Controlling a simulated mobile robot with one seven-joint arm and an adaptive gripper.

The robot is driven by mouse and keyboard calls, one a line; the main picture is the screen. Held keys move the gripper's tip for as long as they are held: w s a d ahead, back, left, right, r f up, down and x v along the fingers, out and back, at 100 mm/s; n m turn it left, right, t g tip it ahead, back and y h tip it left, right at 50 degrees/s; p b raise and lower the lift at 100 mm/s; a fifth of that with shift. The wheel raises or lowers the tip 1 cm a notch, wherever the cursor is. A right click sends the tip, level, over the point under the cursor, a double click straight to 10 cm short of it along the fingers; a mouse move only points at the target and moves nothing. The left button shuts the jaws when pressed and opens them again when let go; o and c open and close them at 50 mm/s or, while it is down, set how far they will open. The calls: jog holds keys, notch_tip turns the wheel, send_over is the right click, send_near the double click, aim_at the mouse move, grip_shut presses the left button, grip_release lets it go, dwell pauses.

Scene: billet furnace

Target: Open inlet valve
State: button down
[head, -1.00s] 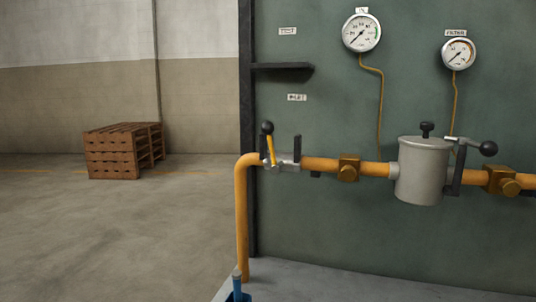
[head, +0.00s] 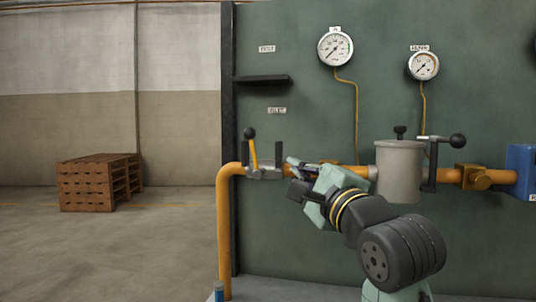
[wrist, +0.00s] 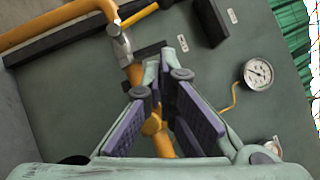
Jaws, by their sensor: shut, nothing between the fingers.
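The inlet valve (head: 262,172) sits on the orange pipe at the left end of the green panel, below a small label plate (head: 277,110). Its yellow handle (head: 253,153) points up, tilted slightly left, with a black ball knob (head: 249,133) on top. My gripper (head: 291,177) is shut and empty, just right of the valve, in front of the pipe. I see no contact with the handle. In the wrist view, my gripper (wrist: 158,76) points toward the valve body (wrist: 120,46), and the yellow handle (wrist: 140,14) runs off the top edge.
A dark upright stop (head: 279,155) stands right of the handle. A grey filter canister (head: 399,172), a second black-knobbed lever (head: 457,141) and two gauges (head: 335,46) are to the right. A dark shelf (head: 262,79) is above. Wooden pallets (head: 98,183) stand far left; floor between is clear.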

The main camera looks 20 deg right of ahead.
jog(key=p, duration=0.3)
send_near(253, 152)
jog(key=w+d+r, duration=0.3)
jog(key=w+r, duration=0.1)
jog(key=w, duration=0.2)
jog(key=shift+w+a, duration=0.35)
jog(key=shift+w, duration=0.1)
jog(key=shift+p, duration=0.3)
jog(key=shift+w+a+r+n+p, duration=0.1)
jog(key=shift+a+n+p, duration=0.2)
jog(key=shift+p, duration=0.25)
